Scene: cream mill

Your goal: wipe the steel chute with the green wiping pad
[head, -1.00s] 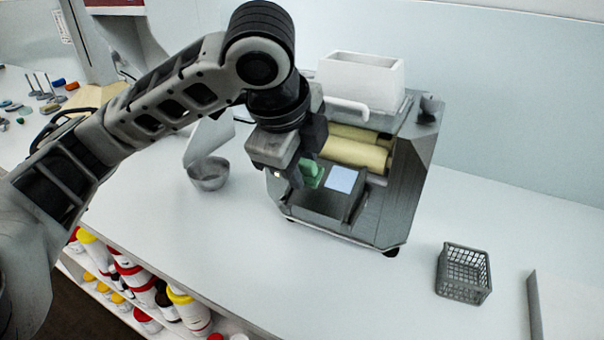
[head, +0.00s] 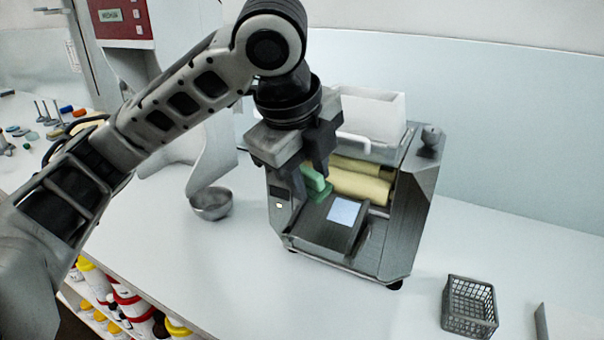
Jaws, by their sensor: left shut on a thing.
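The green wiping pad (head: 317,184) is held in my left gripper (head: 308,184), which is shut on it. The pad is at the upper left part of the steel chute (head: 318,232), the sloped grey front of the mill, just below the yellow rollers (head: 358,182). A pale blue patch (head: 344,211) shows on the chute to the right of the pad. I cannot tell whether the pad touches the chute. My right gripper is not in view.
The mill (head: 408,212) has a white hopper (head: 372,112) on top. A metal bowl (head: 211,204) stands to its left and a grey wire basket (head: 469,306) to its right. Several jars (head: 128,304) sit on a shelf below. The counter in front of the mill is clear.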

